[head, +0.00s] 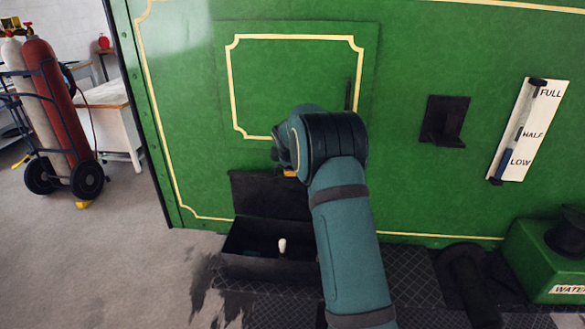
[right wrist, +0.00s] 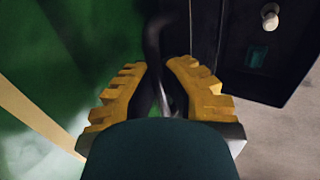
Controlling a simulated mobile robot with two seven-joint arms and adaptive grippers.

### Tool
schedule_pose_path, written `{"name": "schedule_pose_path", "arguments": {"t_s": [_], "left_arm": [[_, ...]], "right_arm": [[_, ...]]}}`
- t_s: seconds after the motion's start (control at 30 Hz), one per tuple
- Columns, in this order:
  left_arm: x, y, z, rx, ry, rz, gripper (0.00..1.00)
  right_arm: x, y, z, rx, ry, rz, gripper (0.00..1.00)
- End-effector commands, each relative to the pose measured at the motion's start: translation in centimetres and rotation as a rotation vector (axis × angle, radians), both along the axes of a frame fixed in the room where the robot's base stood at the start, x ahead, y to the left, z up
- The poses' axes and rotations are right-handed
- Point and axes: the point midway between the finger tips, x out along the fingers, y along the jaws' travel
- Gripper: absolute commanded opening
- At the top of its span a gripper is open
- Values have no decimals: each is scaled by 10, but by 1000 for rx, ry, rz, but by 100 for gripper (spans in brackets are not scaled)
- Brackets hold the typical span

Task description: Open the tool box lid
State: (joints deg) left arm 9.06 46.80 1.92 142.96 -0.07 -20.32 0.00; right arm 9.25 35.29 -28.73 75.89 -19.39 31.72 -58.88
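The black tool box (head: 270,268) stands on the floor against the green wall, and its inside shows. Its lid (head: 262,196) is raised and stands back near the wall. A dark curved strip, which looks like the lid's handle (right wrist: 153,42), runs between my right gripper's yellow fingers in the right wrist view. My right gripper (right wrist: 157,85) has its fingers close together around this strip. In the head view my right arm hides most of this gripper and the box's right end. My left gripper is not in view.
A white-handled item (head: 282,245) lies in the box. A green water box (head: 548,262) and a dark pipe (head: 474,285) are at the lower right. A gas-bottle cart (head: 58,120) stands far left. The floor left of the box is clear.

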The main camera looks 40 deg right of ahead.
Motion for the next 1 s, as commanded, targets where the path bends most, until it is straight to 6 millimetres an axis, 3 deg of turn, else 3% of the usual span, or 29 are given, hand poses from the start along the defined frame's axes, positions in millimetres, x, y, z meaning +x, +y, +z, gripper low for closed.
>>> {"name": "schedule_pose_path", "arguments": {"t_s": [0.07,0.2,0.63,1.0], "left_arm": [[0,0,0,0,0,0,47],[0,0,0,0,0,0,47],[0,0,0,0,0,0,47],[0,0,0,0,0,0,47]], "right_arm": [[2,0,6,-5,-12,2,0],[2,0,5,-4,-10,2,41],[-2,4,10,-2,-5,3,41],[-26,33,70,-2,-8,4,41]]}}
